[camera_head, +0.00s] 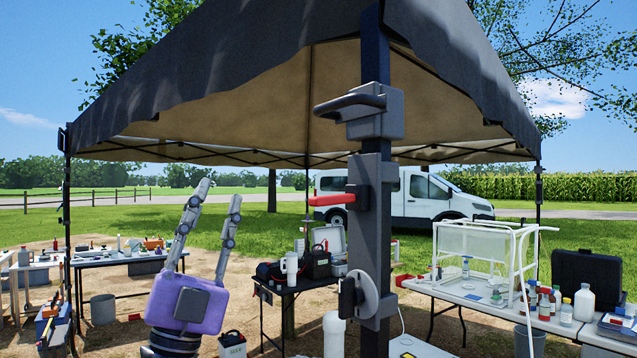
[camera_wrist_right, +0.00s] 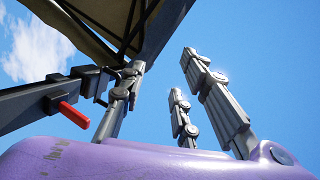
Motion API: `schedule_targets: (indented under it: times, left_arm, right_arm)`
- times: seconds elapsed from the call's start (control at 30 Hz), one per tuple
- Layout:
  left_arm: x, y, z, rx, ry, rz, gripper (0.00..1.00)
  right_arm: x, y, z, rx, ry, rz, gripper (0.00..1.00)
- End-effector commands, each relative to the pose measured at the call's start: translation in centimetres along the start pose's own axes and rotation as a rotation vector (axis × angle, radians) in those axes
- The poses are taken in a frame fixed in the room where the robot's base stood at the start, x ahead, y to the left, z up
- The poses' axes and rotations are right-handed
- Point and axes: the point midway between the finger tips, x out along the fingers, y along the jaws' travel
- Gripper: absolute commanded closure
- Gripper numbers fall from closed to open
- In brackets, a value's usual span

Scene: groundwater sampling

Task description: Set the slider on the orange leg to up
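No orange leg shows in the head view. The near canopy leg (camera_head: 376,50) is dark blue-black and upright. On it, from top to bottom, are a grey bracket with a handle (camera_head: 362,107), a grey sleeve with a red lever (camera_head: 335,199) sticking out to the left, and a round grey knob (camera_head: 368,293). The red lever also shows in the right wrist view (camera_wrist_right: 74,115), at the left. My right gripper (camera_head: 218,192), with a purple palm, is left of this leg, fingers up, spread and empty. It appears apart from the leg. My left gripper is not in view.
The dark canopy (camera_head: 270,60) spreads overhead. A black table (camera_head: 298,283) with a jug and cases stands behind. A white table (camera_head: 450,290) at the right holds a white frame and bottles. Another table stands at the left. A white van (camera_head: 425,200) is parked behind.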

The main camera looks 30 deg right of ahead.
Motion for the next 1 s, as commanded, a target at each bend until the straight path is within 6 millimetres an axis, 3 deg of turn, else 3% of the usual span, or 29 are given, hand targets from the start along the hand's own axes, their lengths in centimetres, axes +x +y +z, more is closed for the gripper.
schedule_targets:
  times: [0.03,0.1,0.2,0.4,0.53,0.73,1.0]
  left_arm:
    - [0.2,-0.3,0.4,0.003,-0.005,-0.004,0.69]
    - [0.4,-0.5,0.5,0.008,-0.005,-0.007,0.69]
    - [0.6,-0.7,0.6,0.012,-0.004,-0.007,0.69]
    - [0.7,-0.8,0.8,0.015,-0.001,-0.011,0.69]
    - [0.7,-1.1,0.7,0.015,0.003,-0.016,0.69]
    - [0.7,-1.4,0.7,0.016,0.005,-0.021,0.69]
    - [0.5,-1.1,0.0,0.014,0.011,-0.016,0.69]
  right_arm:
    - [2.5,0.0,-2.1,0.020,0.073,0.092,0.70]
    - [5.2,0.7,-4.9,0.040,0.151,0.236,0.70]
    - [8.1,1.8,-8.3,0.076,0.217,0.452,0.70]
    - [10.8,3.1,-12.5,0.163,0.186,0.829,0.70]
    - [11.2,3.1,-13.6,0.204,0.121,0.969,0.70]
    - [11.5,3.3,-14.0,0.224,0.073,1.038,0.70]
    - [13.7,6.7,-14.1,0.224,0.080,1.037,0.70]
